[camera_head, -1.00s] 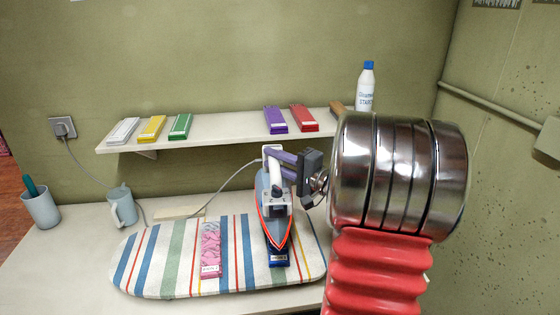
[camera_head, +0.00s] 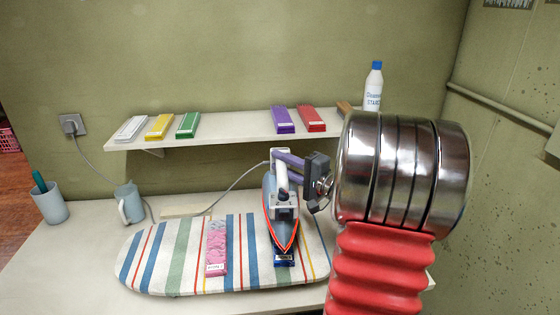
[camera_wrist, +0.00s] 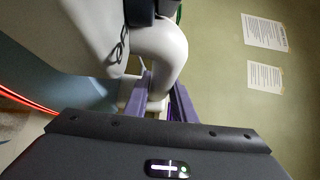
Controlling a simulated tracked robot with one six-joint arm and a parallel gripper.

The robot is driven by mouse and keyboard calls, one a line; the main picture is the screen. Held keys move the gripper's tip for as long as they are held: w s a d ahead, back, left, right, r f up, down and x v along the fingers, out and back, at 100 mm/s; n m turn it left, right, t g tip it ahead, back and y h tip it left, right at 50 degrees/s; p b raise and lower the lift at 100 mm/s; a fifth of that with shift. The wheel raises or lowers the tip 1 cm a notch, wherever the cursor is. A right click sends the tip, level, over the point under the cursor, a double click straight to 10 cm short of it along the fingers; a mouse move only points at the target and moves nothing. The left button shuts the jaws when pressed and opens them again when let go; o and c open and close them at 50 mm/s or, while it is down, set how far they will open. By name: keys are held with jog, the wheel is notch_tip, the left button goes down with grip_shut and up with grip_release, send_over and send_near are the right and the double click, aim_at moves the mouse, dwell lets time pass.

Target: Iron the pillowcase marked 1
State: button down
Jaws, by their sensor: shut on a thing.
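A pink folded cloth (camera_head: 217,252) with a small white label lies on the striped ironing board (camera_head: 160,275), left of the iron; its label is too small to read surely. A blue folded cloth (camera_head: 284,260) with a label lies farther right, partly hidden by the iron. My gripper (camera_head: 286,160) is shut on the handle of the grey-blue iron (camera_head: 281,215), which has a red edge. The iron is over the blue cloth, its tip toward the camera; I cannot tell whether it touches. The wrist view shows the purple fingers around the pale handle (camera_wrist: 163,62).
A shelf (camera_head: 230,131) holds white, yellow, green, purple and red folded cloths and a starch bottle (camera_head: 373,88). A cord runs from the iron to the wall socket (camera_head: 72,124). A mug (camera_head: 130,205) and a cup (camera_head: 50,205) stand left of the board.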

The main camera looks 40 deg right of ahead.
jog(key=shift+f, duration=3.6)
jog(key=shift+f, duration=0.6)
jog(key=shift+s+a+f, duration=0.15)
jog(key=shift+s+a, duration=0.5)
jog(key=shift+s, duration=0.15)
dwell(1.0)
jog(key=shift+w+d, duration=0.8)
jog(key=shift+w, duration=0.15)
dwell(1.0)
